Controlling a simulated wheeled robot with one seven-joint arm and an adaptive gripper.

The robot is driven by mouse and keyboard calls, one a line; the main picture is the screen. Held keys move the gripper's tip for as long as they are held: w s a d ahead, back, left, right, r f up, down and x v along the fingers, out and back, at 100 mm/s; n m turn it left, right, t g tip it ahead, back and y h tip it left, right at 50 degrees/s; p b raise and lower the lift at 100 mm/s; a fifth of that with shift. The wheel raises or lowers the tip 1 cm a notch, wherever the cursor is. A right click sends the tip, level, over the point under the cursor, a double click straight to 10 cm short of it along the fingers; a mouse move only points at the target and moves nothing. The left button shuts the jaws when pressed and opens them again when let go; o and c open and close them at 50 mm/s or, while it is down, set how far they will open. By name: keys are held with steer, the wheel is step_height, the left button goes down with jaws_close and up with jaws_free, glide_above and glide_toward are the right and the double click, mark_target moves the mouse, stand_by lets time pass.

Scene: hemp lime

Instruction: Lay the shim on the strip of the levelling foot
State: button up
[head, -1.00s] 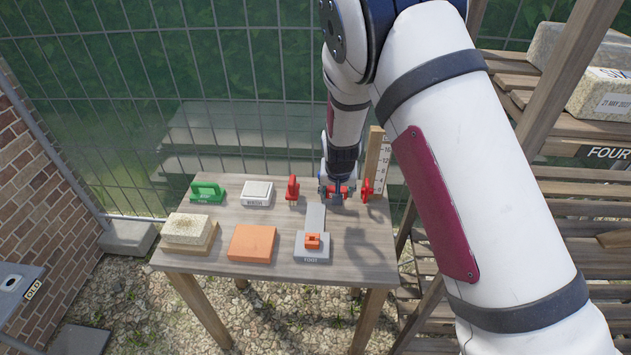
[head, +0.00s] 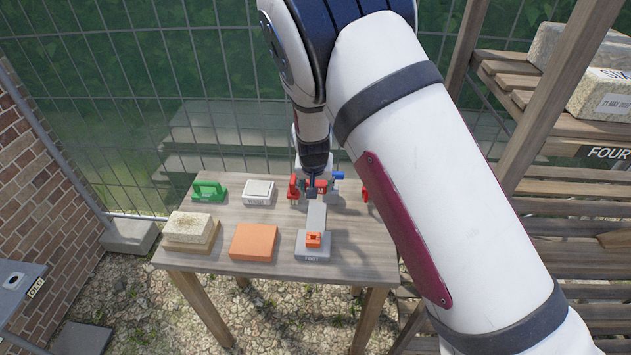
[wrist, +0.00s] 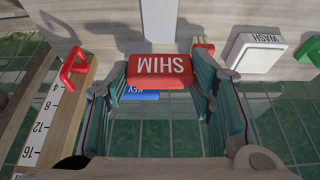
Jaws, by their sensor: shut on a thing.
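The red shim (wrist: 160,72), its lettering upside down in the wrist view, is held between the fingers of my gripper (wrist: 160,80). In the head view the shim (head: 321,185) is at the back end of the levelling foot's strip (head: 316,214). The pale grey strip (wrist: 170,20) also shows past the shim in the wrist view. The gap between shim and strip is hard to judge. The levelling foot (head: 312,256) has a grey base marked FOOT, with an orange piece (head: 313,240) on it. My gripper (head: 315,182) is partly hidden by its own arm in the head view.
A red upright piece (head: 294,188) stands close left of my gripper, another red piece (head: 366,195) to the right. A blue key (wrist: 140,95) lies behind. A white WASH block (head: 258,192), green tool (head: 208,190), orange block (head: 253,242) and stone block (head: 191,230) stand left.

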steer(key=b, duration=0.3)
glide_above(316, 221)
steer(key=s, duration=0.1)
steer(key=shift+s+f, duration=0.2)
steer(key=shift+f, duration=5.6)
steer(key=shift+f, duration=0.9)
steer(key=o, duration=1.1)
steer(key=shift+o, duration=0.3)
steer(key=o, duration=0.5)
steer(key=shift+o, duration=0.5)
